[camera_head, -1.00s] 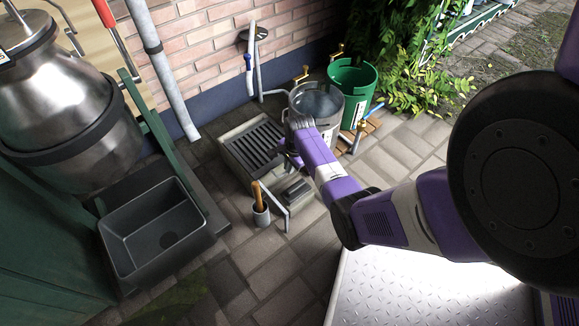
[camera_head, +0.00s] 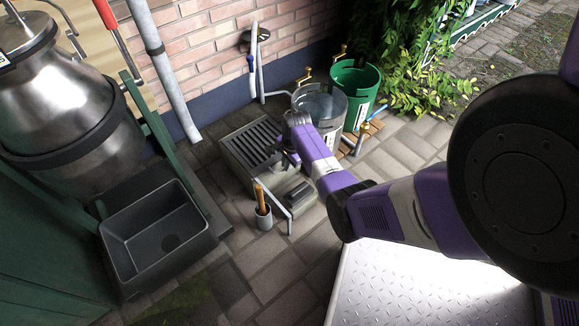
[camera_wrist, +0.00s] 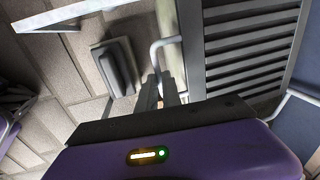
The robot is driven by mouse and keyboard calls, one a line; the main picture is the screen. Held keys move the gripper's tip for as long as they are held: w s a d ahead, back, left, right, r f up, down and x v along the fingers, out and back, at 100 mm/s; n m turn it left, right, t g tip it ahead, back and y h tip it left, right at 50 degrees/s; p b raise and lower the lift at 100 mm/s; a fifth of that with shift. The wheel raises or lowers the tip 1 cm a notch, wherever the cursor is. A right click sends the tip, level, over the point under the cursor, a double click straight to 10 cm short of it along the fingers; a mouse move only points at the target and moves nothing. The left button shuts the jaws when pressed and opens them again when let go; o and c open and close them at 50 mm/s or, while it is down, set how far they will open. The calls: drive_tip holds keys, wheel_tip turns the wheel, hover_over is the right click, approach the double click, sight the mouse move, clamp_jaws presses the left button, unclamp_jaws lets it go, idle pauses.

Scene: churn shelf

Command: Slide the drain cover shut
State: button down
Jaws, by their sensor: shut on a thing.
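The drain cover (camera_head: 252,142) is a dark slatted grate in a pale grey frame, low on the paving by the brick wall. It also shows at the right of the wrist view (camera_wrist: 245,50). A pale bent bar handle (camera_wrist: 163,43) stands at its near side. My gripper (camera_wrist: 165,88) is shut on the handle, with the fingers close together at the bar's lower end. In the head view my gripper (camera_head: 287,158) is at the right edge of the grate, and my wrist hides most of the handle.
A dark grey block (camera_head: 299,190) lies on the near side of the drain. A brush in a grey cup (camera_head: 263,215) and a thin pale bar (camera_head: 289,222) stand in front. A clear bucket (camera_head: 325,105) and green bucket (camera_head: 352,82) stand behind my wrist. A black basin (camera_head: 160,232) is at left.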

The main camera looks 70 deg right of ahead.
drive_tip(key=shift+w+d, duration=0.35)
drive_tip(key=shift+w, duration=0.3)
drive_tip(key=c, duration=1.5)
unclamp_jaws()
drive_tip(key=r+p, duration=0.1)
drive_tip(key=r, duration=0.1)
drive_tip(key=r+p, duration=0.2)
drive_tip(key=r, duration=0.1)
drive_tip(key=s+r+p, duration=0.1)
drive_tip(key=r+p, duration=0.1)
drive_tip(key=shift+s+a+r, duration=0.1)
drive_tip(key=shift+a+r, duration=0.25)
